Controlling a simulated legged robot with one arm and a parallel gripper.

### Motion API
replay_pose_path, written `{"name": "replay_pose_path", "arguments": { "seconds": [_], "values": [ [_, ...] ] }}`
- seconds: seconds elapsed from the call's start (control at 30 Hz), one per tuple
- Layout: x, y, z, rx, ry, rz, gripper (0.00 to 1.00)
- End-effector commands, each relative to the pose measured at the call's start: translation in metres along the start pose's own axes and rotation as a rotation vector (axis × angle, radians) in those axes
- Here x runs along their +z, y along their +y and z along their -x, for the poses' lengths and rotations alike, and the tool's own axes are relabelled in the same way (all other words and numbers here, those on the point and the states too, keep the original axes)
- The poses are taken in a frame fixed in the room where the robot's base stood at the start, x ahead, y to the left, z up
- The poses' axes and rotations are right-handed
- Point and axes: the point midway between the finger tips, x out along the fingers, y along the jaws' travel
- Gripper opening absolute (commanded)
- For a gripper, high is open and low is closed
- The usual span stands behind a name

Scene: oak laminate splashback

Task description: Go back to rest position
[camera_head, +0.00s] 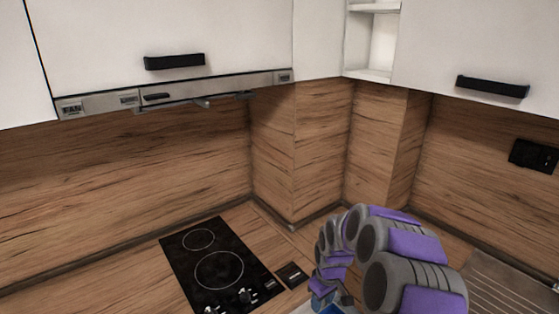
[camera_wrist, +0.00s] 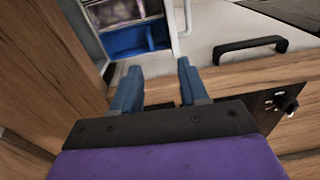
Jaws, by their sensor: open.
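My gripper (camera_wrist: 157,88) shows in the wrist view with its two blue fingers apart and nothing between them. Beyond the fingertips are a pale surface and a blue-lined compartment (camera_wrist: 135,40). In the head view my grey and purple arm rises at the lower right, in front of the counter corner. The gripper itself cannot be made out clearly there.
A black two-ring cooktop (camera_head: 218,268) lies on the wooden counter, left of my arm. White upper cabinets with black handles (camera_head: 174,61) and a range hood (camera_head: 170,93) hang above. A ridged metal drainer (camera_head: 510,290) is at the right. A black cabinet handle (camera_wrist: 250,47) shows in the wrist view.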

Motion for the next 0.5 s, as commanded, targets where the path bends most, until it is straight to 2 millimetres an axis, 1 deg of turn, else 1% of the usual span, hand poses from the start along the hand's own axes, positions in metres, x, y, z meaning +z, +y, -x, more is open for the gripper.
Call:
{"name": "replay_pose_path", "arguments": {
  "seconds": [0.03, 0.2, 0.27, 0.4, 0.47, 0.5],
  "values": [
    [0.005, -0.009, 0.017, -0.003, 0.004, -0.011, 0.44],
    [0.033, -0.042, 0.064, -0.024, -0.014, -0.063, 0.44],
    [0.044, -0.053, 0.080, -0.027, -0.019, -0.083, 0.44],
    [0.076, -0.079, 0.111, -0.035, -0.043, -0.134, 0.44],
    [0.090, -0.089, 0.123, -0.034, -0.052, -0.157, 0.44],
    [0.100, -0.097, 0.130, -0.035, -0.060, -0.174, 0.44]
  ]
}}
